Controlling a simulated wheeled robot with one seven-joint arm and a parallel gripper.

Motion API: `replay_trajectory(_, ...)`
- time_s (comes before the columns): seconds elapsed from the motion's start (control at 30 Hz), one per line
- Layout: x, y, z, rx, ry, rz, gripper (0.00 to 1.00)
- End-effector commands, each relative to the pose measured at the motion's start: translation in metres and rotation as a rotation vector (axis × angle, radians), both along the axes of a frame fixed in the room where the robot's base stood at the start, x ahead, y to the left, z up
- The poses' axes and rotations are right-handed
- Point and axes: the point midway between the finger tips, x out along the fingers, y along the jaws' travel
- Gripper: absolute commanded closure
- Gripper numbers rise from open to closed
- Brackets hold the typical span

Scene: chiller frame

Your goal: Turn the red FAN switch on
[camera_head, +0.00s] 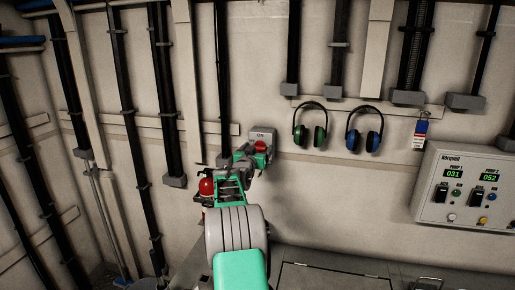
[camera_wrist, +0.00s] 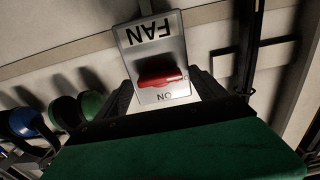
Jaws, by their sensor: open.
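The FAN switch is a light grey plate (camera_head: 262,133) on the back wall, with ON readable at its top in the head view. Its red lever (camera_head: 266,145) shows just beyond my gripper (camera_head: 252,157). In the wrist view the plate (camera_wrist: 150,50) is upside down, with FAN at the top and ON at the bottom. There the red lever (camera_wrist: 162,77) lies across the plate, closer to ON than to FAN. My gripper (camera_wrist: 160,80) is open, one dark finger on each side of the plate's lower part. I cannot tell whether the fingers touch anything.
Green earmuffs (camera_head: 310,126) and blue earmuffs (camera_head: 364,128) hang right of the switch. Further right are a padlock with a tag (camera_head: 420,132) and a pump control box (camera_head: 467,190). A red rounded object (camera_head: 206,187) stands left of my arm. Vertical conduits (camera_head: 222,70) run down the wall.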

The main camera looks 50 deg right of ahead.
Motion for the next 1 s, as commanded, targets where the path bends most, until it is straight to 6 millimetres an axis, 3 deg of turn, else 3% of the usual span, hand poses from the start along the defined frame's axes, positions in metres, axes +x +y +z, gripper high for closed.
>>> replay_trajectory(0.1, 0.0001, 0.0004, -0.0005, 0.000, 0.000, 0.000, 0.21)
replay_trajectory(0.83, 0.0001, 0.0007, -0.0006, 0.001, 0.000, 0.001, 0.81)
replay_trajectory(1.0, 0.0000, 0.0007, -0.0014, 0.002, -0.003, 0.001, 0.82)
